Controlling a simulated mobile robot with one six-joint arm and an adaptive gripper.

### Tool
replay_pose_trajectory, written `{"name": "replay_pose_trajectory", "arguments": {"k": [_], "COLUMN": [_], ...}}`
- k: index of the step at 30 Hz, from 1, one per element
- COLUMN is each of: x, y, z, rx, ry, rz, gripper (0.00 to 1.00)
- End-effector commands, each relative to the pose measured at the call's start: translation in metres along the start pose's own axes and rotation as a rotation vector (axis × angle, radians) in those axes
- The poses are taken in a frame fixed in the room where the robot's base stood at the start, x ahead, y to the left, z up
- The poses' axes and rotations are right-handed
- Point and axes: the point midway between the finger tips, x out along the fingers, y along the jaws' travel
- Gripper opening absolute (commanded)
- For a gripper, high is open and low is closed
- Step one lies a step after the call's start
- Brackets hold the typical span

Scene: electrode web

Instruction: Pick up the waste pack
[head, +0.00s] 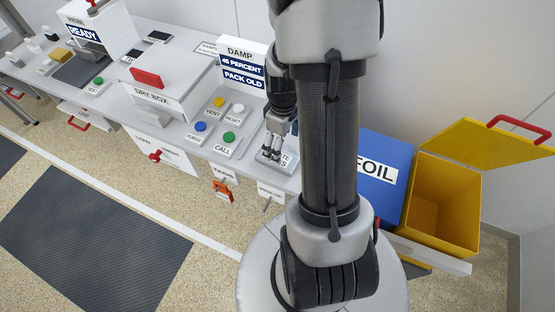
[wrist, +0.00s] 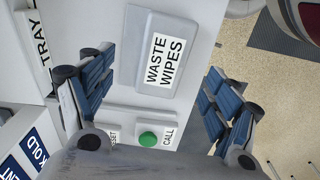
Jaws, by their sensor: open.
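The waste pack, a grey flat pad with a white label reading "WASTE WIPES" (wrist: 150,76), lies on the white bench in the wrist view. In the head view only part of the pack and its label (head: 287,161) shows, at the bench's front edge; my gripper and arm hide the rest. My gripper (head: 272,150) is over the pack, pointing down. In the wrist view my open gripper (wrist: 158,82) has its two blue-padded fingers to either side, apart from each other, with nothing between them. I cannot tell its exact height above the pack.
A green CALL button (head: 228,137) sits close to the left of the pack, with blue, yellow and white buttons beyond. The dry box (head: 165,95) stands farther left. A blue FOIL box (head: 386,160) and an open yellow bin (head: 450,200) stand at right.

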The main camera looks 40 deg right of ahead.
Motion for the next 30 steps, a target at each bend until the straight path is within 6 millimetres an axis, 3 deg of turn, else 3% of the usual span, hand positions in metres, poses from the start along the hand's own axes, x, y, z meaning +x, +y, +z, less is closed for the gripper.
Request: {"name": "replay_pose_trajectory", "arguments": {"k": [2, 11, 19, 27, 30], "x": [0.012, 0.029, 0.068, 0.069, 0.069], "y": [-0.001, -0.003, -0.008, -0.007, -0.007], "z": [0.000, -0.003, -0.009, -0.010, -0.010], "rx": [0.000, -0.001, 0.000, 0.000, 0.000], "ry": [-0.001, -0.001, -0.001, 0.001, 0.001], "rz": [-0.002, -0.001, -0.001, 0.001, 0.001], "gripper": [0.82, 0.82, 0.82, 0.81, 0.74]}}
